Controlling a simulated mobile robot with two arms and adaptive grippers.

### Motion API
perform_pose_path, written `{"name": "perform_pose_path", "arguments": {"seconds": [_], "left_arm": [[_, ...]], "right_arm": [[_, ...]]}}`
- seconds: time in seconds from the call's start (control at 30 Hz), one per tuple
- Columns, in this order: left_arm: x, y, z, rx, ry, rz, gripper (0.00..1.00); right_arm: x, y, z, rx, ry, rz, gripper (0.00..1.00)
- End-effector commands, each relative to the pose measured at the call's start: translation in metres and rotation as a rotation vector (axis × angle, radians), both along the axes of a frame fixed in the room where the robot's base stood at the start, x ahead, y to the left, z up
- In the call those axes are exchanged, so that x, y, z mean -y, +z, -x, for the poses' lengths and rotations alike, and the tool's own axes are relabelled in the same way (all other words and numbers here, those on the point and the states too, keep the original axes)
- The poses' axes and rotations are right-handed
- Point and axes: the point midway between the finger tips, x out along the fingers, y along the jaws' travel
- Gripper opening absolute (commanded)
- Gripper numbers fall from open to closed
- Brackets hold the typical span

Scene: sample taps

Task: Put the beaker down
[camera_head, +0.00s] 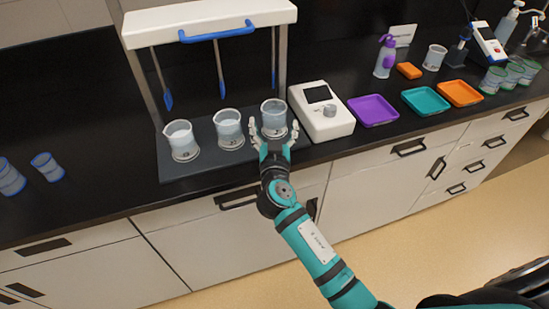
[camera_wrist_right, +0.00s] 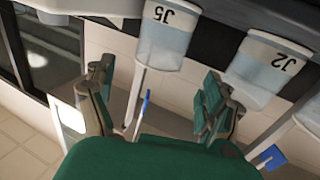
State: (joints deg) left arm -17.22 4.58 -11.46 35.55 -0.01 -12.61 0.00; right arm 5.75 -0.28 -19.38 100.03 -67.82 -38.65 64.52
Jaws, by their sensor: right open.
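Three clear beakers of liquid stand in a row on the dark base (camera_head: 200,164) of the paddle stirrer: a left one (camera_head: 181,138), a middle one (camera_head: 228,125) and a right one (camera_head: 273,110). My right gripper (camera_head: 275,137) is open at the front of the right beaker, one finger on each side. In the right wrist view, the beaker marked J5 (camera_wrist_right: 165,38) lies ahead between the spread fingers of the gripper (camera_wrist_right: 156,92). A beaker marked J2 (camera_wrist_right: 264,70) is beside it. Finger contact cannot be told. My left gripper is not in view.
The stirrer's white top (camera_head: 210,18) and blue paddles overhang the beakers. A white meter (camera_head: 322,112) stands close right of the gripper. Purple (camera_head: 374,110), teal (camera_head: 425,101) and orange (camera_head: 460,93) trays lie further right. Blue-rimmed cups (camera_head: 47,166) stand at left.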

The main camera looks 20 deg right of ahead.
Motion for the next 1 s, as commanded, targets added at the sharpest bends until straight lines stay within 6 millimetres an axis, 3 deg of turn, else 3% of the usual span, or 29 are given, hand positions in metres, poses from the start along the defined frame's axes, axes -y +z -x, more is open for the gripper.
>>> {"name": "perform_pose_path", "arguments": {"seconds": [0.2,0.5,0.8,1.0], "left_arm": [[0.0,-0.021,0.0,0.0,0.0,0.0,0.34],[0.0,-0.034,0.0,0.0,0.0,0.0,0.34],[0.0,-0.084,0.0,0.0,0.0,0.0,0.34],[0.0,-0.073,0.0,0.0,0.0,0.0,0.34]], "right_arm": [[-0.014,-0.003,0.051,0.0,-0.001,-0.004,0.86],[-0.026,-0.001,0.089,0.0,0.0,0.0,0.89],[-0.025,0.002,0.094,0.008,-0.003,-0.002,0.89],[-0.018,0.013,0.071,0.002,-0.002,0.006,0.89]]}}
